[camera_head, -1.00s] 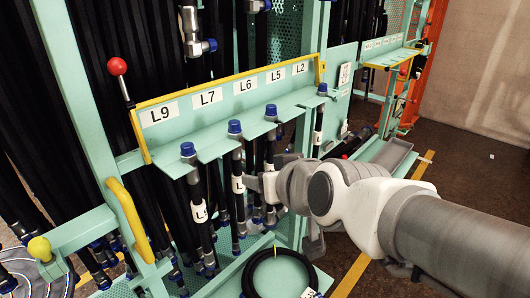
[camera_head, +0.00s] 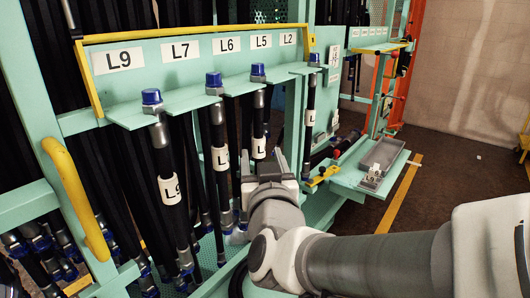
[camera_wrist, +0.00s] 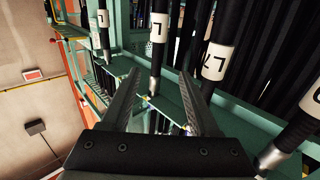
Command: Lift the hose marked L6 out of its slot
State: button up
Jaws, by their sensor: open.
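A row of black hoses with blue caps hangs from the slotted green shelf (camera_head: 180,98). The L6 name plate (camera_head: 227,44) is the middle one on the board above. The third hose from the left (camera_head: 258,110) has a white tag with an "L"; its digit is not readable. It also shows in the wrist view (camera_wrist: 156,55). The second hose's tag (camera_wrist: 217,61) reads L7. My gripper (camera_head: 266,170) is open and empty, below the shelf. In the wrist view, the spread fingers (camera_wrist: 159,77) frame the third hose's metal end, with no clear contact.
The L9 hose (camera_head: 163,150) hangs at the left; another capped hose (camera_head: 311,100) hangs right of my gripper. A yellow handle (camera_head: 78,198) is at far left. A grey tray (camera_head: 382,153) stands at right, with open floor beyond.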

aim_at(257, 132)
jog(key=w+p, duration=0.3)
jog(key=w+a+p, duration=0.1)
jog(key=w+p, duration=0.2)
jog(key=w, duration=0.1)
jog(key=w+p, duration=0.3)
jog(key=shift+w+a, duration=0.15)
jog(key=shift+w, duration=0.2)
jog(key=shift+w+a, duration=0.1)
jog(key=shift+w, duration=2.85)
jog(key=shift+c, duration=0.2)
grip_shut()
jog(key=shift+r, duration=0.1)
